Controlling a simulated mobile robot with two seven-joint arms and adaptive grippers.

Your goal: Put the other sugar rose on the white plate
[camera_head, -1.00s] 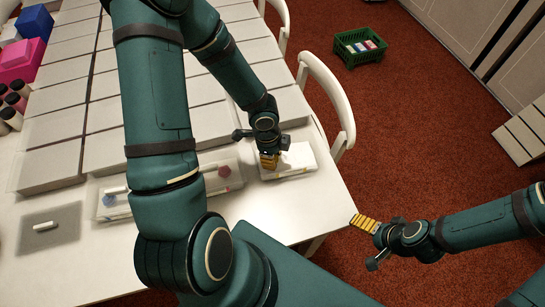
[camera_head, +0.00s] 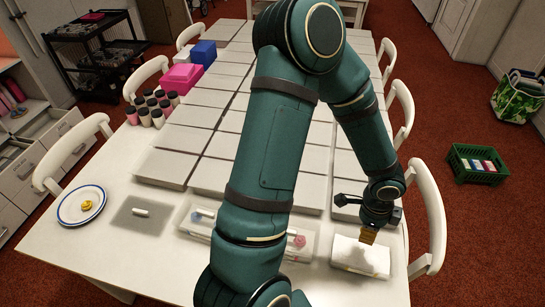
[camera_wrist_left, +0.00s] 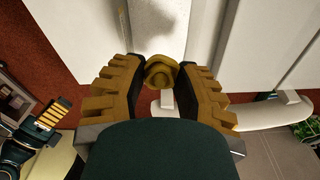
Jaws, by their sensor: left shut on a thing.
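The white plate (camera_head: 70,212) with a dark blue rim lies at the table's left front. One yellow sugar rose (camera_head: 87,205) sits on it. My left gripper (camera_head: 368,236) is at the table's right, above a white block, far from the plate. In the left wrist view it is shut on the other yellow sugar rose (camera_wrist_left: 162,72), held between the ribbed fingertips. In the head view this rose cannot be told apart from the fingers. My right gripper (camera_wrist_left: 52,115) shows only at the left of the left wrist view; its opening cannot be told.
The white block (camera_head: 358,258) stands at the right front. A pale tray (camera_head: 190,228) with a blue and a pink piece is partly behind my left arm. A grey mat (camera_head: 125,222) with a white stick lies beside the plate. Bottles (camera_head: 157,118) and grey panels cover the table farther back.

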